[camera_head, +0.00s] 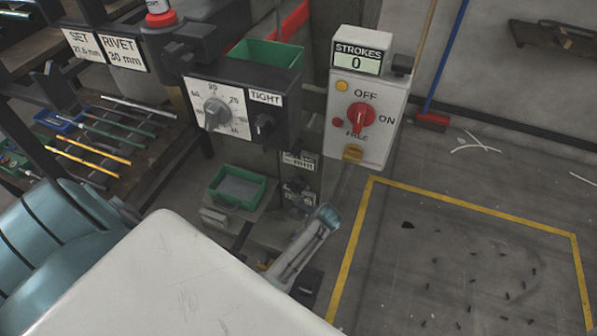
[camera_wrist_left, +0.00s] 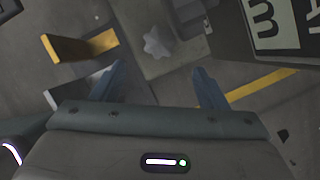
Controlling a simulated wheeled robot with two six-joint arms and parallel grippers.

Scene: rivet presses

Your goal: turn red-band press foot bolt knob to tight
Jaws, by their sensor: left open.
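A grey star-shaped knob (camera_wrist_left: 157,43) shows in the left wrist view, on a grey plate beyond my fingers. I cannot make out its pointer or any tight mark beside it. My left gripper (camera_wrist_left: 160,72) is open, its two blue-grey fingers spread wide. The knob lies apart from both fingers, roughly in line with the gap between them. In the head view a press with a red band (camera_head: 160,18) stands at the top left. My right gripper is out of view.
A dial (camera_head: 217,112) sits left of the TIGHT label. A STROKES box with a red switch (camera_head: 361,116) stands to the right. A green bin (camera_head: 237,188) is below the panel. The yellow-lined floor is mostly open.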

